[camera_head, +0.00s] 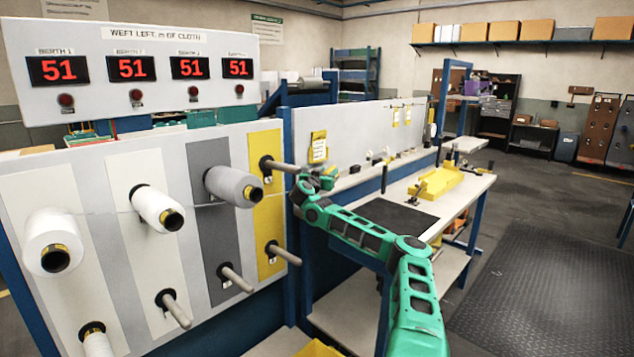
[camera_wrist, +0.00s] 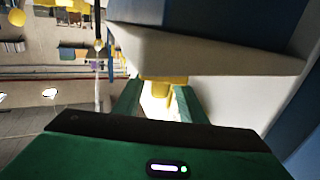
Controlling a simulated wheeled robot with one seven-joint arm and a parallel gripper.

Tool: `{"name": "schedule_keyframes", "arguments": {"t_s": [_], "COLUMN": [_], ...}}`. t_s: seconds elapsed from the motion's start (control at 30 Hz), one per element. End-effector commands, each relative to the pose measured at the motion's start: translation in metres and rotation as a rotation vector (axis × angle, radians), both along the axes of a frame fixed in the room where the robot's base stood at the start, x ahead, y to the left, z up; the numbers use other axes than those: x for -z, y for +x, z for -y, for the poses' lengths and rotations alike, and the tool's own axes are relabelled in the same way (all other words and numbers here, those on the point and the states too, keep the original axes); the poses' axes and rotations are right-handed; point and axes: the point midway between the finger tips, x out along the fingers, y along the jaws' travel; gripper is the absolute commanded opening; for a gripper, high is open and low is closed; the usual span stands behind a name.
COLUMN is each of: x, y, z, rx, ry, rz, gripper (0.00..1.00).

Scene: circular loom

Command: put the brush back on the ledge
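My gripper (camera_head: 318,180) is at the left end of the pale ledge (camera_head: 352,178), in front of the panel in the head view. In the wrist view its two green fingers (camera_wrist: 158,96) stand a little apart, and a yellow piece (camera_wrist: 157,84) fills the gap at their tips. It looks like part of the brush, held between them; the rest of it is hidden. A broad pale slab (camera_wrist: 205,55) lies just beyond the fingertips, close to the yellow piece. I cannot tell whether they touch.
A yellow card (camera_head: 318,147) is on the panel just above my gripper. Thread cones (camera_head: 157,208) and bare pegs stick out at left. Small dark items stand along the ledge to the right.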

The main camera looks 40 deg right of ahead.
Motion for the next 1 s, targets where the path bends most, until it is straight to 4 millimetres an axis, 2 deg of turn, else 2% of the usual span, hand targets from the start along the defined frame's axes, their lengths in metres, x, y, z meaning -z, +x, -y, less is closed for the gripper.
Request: {"name": "schedule_keyframes", "arguments": {"t_s": [0.2,0.43,0.6,1.0], "x": [-0.002,-0.001,0.000,0.000], "y": [-0.021,-0.037,-0.043,-0.044], "z": [-0.040,-0.072,-0.081,-0.083], "rx": [-0.002,-0.001,0.001,0.002], "ry": [-0.004,-0.001,-0.001,0.000], "rz": [0.000,0.000,0.000,0.000], "gripper": [0.37,0.37,0.37,0.37]}}
